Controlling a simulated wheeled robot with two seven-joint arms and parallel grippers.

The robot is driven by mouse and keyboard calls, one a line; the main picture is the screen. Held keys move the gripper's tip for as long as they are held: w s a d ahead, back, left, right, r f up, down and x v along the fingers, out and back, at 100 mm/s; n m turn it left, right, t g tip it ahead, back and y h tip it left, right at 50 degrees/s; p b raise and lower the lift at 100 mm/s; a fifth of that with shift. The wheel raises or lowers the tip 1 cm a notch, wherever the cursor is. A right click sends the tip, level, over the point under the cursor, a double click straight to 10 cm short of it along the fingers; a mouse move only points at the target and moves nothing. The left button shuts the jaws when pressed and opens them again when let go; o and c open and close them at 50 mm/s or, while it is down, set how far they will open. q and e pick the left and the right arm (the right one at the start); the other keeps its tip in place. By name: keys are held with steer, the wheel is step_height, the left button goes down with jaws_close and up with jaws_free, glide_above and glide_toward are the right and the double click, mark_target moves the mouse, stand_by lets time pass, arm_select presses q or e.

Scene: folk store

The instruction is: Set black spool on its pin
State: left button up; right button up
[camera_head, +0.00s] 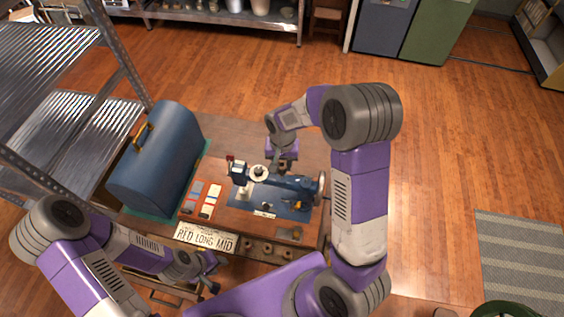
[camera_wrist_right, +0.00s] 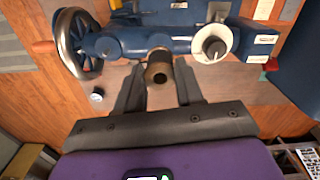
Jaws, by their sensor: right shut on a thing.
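A blue sewing machine (camera_head: 290,184) stands on the wooden table, and its arm (camera_wrist_right: 120,43) crosses the right wrist view. A pale round part with a dark centre (camera_wrist_right: 213,43) sits on the machine. My right gripper (camera_head: 281,163) is over the machine's far side. In the right wrist view its fingers (camera_wrist_right: 158,84) are shut on a small brass-brown spool with a dark end (camera_wrist_right: 158,68), which I take as the black spool. It is close to the machine's arm; whether they touch I cannot tell. My left gripper (camera_head: 212,275) is open and empty at the table's near left.
A blue case (camera_head: 160,160) stands left of the machine, beside coloured cards (camera_head: 202,198). A plate reading "RED LONG MID" (camera_head: 205,238) and a rack with small round items (camera_head: 262,247) line the near edge. Metal shelving (camera_head: 60,110) stands at left.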

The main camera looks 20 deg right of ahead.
steer(key=shift+f+b, duration=0.8)
steer(key=shift+f, duration=0.25)
steer(key=shift+f, duration=0.15)
steer(key=shift+f+b, duration=0.6)
steer(key=shift+b, duration=0.05)
steer(key=o, duration=0.8)
steer(key=shift+r, duration=0.1)
step_height(320, 180, up, 7)
steer(key=shift+r, duration=0.2)
steer(key=shift+s+f, duration=0.1)
